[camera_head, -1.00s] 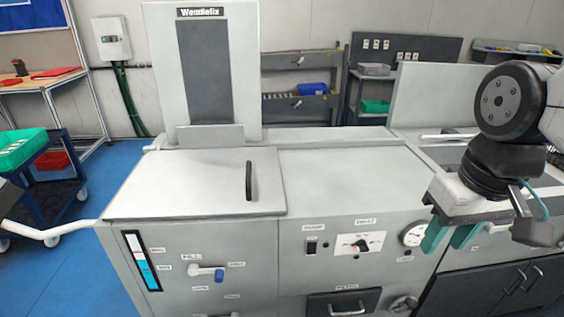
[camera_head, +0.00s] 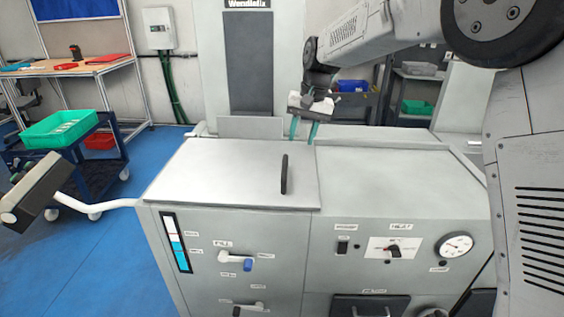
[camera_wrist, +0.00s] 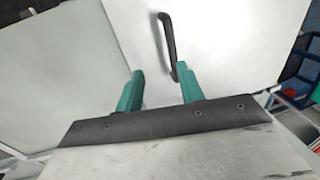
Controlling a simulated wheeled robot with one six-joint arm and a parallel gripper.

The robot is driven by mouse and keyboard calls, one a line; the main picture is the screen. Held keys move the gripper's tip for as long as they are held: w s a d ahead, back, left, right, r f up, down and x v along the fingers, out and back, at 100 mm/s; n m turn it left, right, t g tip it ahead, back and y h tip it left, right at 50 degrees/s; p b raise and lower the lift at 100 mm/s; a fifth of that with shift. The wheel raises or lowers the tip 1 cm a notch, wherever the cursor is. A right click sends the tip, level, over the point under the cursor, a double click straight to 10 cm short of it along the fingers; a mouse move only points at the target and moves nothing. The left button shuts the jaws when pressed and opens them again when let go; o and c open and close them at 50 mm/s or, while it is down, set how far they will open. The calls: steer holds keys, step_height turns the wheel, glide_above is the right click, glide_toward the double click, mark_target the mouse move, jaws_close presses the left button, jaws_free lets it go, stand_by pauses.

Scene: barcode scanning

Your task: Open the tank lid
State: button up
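The tank lid (camera_head: 220,172) is a flat grey panel lying shut on top of the machine. Its black bar handle (camera_head: 284,174) stands near the lid's right edge. My gripper (camera_head: 303,132) has two teal fingers, spread apart and empty, above the back of the machine top, beyond the handle and slightly to its right. In the wrist view my gripper (camera_wrist: 158,85) is open, and the black handle (camera_wrist: 168,42) shows beyond the fingertips, nearer the right finger. I cannot tell from this view how far off it is. The lid (camera_wrist: 225,40) lies behind it.
The fixed machine top (camera_head: 390,180) is bare right of the lid. A tall grey panel (camera_head: 247,65) rises behind the lid. The front carries a fill lever (camera_head: 235,259), a dial gauge (camera_head: 455,246) and switches. A cart with a green bin (camera_head: 60,130) stands left.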

mark_target(285, 166)
steer(key=a+f, duration=0.1)
steer(key=f, duration=0.2)
steer(key=w+a+f, duration=0.1)
steer(key=f, duration=0.3)
steer(key=w+a+f, duration=0.1)
steer(key=a+f, duration=0.1)
steer(key=f, duration=0.1)
steer(key=shift+w+f, duration=0.15)
steer(key=shift+w, duration=0.05)
jaws_close()
